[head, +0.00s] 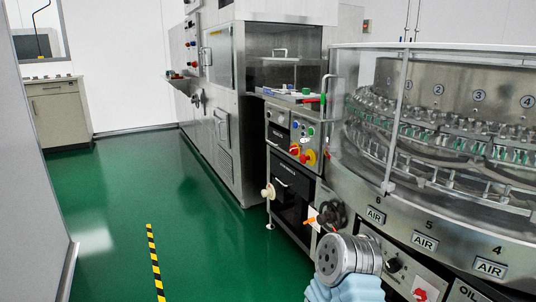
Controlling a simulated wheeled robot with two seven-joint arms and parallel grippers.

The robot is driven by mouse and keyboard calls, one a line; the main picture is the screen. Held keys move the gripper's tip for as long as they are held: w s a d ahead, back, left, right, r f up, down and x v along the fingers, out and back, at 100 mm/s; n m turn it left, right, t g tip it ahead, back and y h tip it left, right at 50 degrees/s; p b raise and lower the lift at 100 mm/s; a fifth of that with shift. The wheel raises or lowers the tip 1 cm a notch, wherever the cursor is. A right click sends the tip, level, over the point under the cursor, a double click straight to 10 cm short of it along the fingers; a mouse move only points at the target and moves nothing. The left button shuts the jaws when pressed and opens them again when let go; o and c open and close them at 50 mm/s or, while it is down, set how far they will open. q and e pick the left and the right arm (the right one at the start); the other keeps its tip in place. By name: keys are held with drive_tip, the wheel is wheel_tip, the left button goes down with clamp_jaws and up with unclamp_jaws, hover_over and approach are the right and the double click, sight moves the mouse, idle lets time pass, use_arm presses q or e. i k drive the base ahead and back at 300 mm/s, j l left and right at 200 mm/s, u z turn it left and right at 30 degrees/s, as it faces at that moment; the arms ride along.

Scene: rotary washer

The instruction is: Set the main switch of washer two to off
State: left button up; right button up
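A control panel (300,140) on the front of the rotary washer side carries a red and yellow rotary switch (308,156), with another red and yellow control (294,149) to its left. A red switch (420,294) sits low on the washer's front at the bottom right. Which washer each switch belongs to is not readable. My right arm, light blue with a metal wrist, rises from the bottom. What looks like my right gripper (326,216) is beyond it, below the panel and apart from the panel switches. Its fingers are too small to read. My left gripper is out of view.
The round glass-walled washer (450,130) with numbered stations fills the right. A dark-fronted cabinet (290,194) with a white handwheel (268,192) stands below the panel. A steel machine (225,95) stands behind. Green floor (110,220) is clear on the left, with a striped tape.

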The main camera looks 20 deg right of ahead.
sight(293, 149)
drive_tip(key=i+z, duration=0.4)
drive_tip(key=i+j+z, duration=0.15)
drive_tip(key=z, duration=0.25)
drive_tip(key=i+j+z, duration=0.25)
drive_tip(key=z, duration=0.2)
